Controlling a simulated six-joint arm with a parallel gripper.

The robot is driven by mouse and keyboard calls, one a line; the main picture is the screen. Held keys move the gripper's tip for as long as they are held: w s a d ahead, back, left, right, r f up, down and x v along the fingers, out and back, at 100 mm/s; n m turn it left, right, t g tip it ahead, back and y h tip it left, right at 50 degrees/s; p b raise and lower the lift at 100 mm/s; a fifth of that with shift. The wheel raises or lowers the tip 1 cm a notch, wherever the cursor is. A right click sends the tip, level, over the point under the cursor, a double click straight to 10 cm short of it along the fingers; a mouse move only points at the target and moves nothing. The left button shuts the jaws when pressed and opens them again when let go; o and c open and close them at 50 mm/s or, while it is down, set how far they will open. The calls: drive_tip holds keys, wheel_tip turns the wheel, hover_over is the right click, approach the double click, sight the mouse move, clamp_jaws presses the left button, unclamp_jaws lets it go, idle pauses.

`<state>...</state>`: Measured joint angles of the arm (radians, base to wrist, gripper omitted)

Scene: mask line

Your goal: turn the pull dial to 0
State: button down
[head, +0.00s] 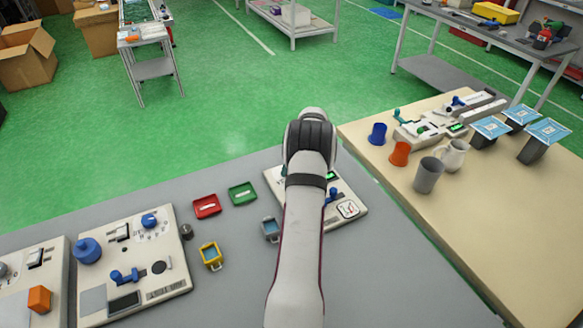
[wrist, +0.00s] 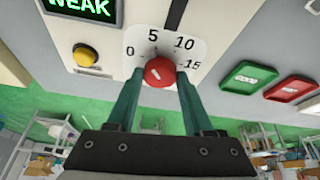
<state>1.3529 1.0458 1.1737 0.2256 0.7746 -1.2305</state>
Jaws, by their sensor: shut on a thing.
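The pull dial is a round red knob (wrist: 160,71) with a small white mark on its face, in the wrist view. A white scale plate (wrist: 168,42) behind it reads 0, 5, 10 and 15, with 0 at the left and 15 at the right. I cannot tell for sure which number the mark points to. My gripper (wrist: 158,84) has its two green fingers on either side of the knob, shut on it. In the head view my arm hides the knob and gripper; only part of the panel (head: 352,222) shows beside it.
A yellow button (wrist: 85,55) and a display (wrist: 85,8) with green letters, partly cut off, are left of the scale. A green tray (head: 242,194) and red tray (head: 206,206) lie left of the panel. Another panel (head: 170,268) stands further left. Cups stand on the right table (head: 385,210).

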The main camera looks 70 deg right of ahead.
drive_tip(key=n, duration=0.1)
drive_tip(key=n+y, duration=0.1)
drive_tip(key=n, duration=0.1)
drive_tip(key=shift+s+d+n+t, duration=0.1)
drive_tip(key=shift+d+n+t, duration=0.05)
drive_tip(key=shift+n+t, duration=0.15)
drive_tip(key=shift+d+n+y, duration=0.1)
drive_tip(key=shift+n+y, duration=0.8)
drive_tip(key=shift+n, duration=0.8)
drive_tip(key=shift+c, duration=1.5)
unclamp_jaws()
drive_tip(key=v, duration=1.5)
drive_tip(key=shift+s+r, duration=0.25)
drive_tip(key=shift+r, duration=0.1)
